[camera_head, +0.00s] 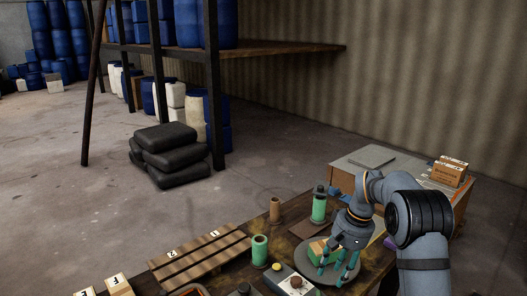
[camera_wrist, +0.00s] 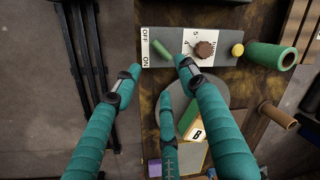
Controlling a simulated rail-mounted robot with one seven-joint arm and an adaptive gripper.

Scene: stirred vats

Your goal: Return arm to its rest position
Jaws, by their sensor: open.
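My gripper (camera_head: 338,266) has teal fingers and hangs over the front workbench in the head view. In the wrist view my gripper (camera_wrist: 158,82) shows its fingers spread apart with nothing between them. Below it is a control panel (camera_wrist: 150,32) with an OFF/ON lever (camera_wrist: 163,50), a brown dial and a yellow button. A green and tan block marked B (camera_wrist: 196,133) sits on a round grey plate (camera_wrist: 212,84), partly hidden by the fingers. The block also shows in the head view (camera_head: 318,250), beside the fingers; I cannot tell whether they touch it.
A green bottle (camera_head: 319,207), a green cylinder (camera_head: 260,250) and a brown cylinder (camera_head: 275,209) stand upright on the bench. A slatted rack (camera_head: 198,259) lies left. A second table (camera_head: 358,167) with a tan box (camera_head: 449,172) is behind my arm.

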